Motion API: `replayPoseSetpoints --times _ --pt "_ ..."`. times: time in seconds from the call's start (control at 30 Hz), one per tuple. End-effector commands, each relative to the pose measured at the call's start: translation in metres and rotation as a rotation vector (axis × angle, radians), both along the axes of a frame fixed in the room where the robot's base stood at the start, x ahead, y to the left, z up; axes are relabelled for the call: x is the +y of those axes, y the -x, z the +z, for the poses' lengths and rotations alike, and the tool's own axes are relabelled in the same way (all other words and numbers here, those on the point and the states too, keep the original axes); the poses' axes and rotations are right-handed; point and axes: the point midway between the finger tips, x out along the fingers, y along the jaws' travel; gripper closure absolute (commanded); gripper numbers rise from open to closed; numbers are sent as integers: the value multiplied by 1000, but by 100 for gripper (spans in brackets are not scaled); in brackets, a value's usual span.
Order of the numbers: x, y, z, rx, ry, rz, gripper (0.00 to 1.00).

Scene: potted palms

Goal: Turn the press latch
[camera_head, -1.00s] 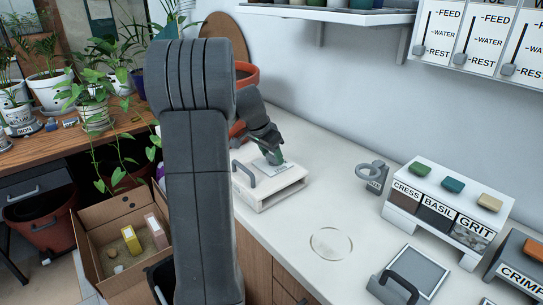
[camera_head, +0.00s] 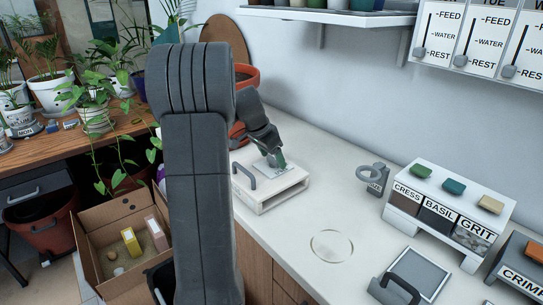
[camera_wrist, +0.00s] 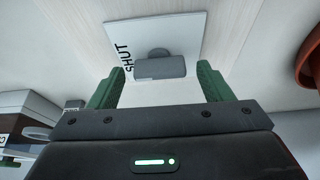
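The press (camera_head: 270,200) is a low white box with a dark grey handle on the counter, in the middle of the head view. A light plate on its top carries the latch, a small grey block with a rounded hub (camera_wrist: 160,67). The plate reads "SHUT" left of the latch in the wrist view. My gripper (camera_head: 273,158) is over this plate, pointing down. In the wrist view its green fingers (camera_wrist: 161,82) are open on either side of the latch, with a gap visible on both sides. The fingers hide most of the latch in the head view.
A terracotta pot (camera_head: 246,78) stands behind the press. Right of it are a grey ring-shaped fixture (camera_head: 370,174), a seed stand (camera_head: 449,205) and a grey-handled plate (camera_head: 418,272). The counter between holds only a flat round disc (camera_head: 332,246). A cardboard box (camera_head: 118,265) is at lower left.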

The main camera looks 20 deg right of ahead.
Motion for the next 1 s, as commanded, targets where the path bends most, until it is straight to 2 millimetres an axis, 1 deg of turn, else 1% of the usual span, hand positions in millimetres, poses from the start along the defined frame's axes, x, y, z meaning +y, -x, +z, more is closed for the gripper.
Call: replayPoseSetpoints --times 0.17,0.27,0.37,0.7,0.83,1.0 --pt "0 0 1 0 0 1 27" --pt "3 0 8 -2 1 1 27" --pt "8 2 23 -4 2 1 27" --pt "37 11 94 -4 1 2 27" --pt "44 14 113 -3 0 1 27" --pt "50 16 125 -1 0 1 27"
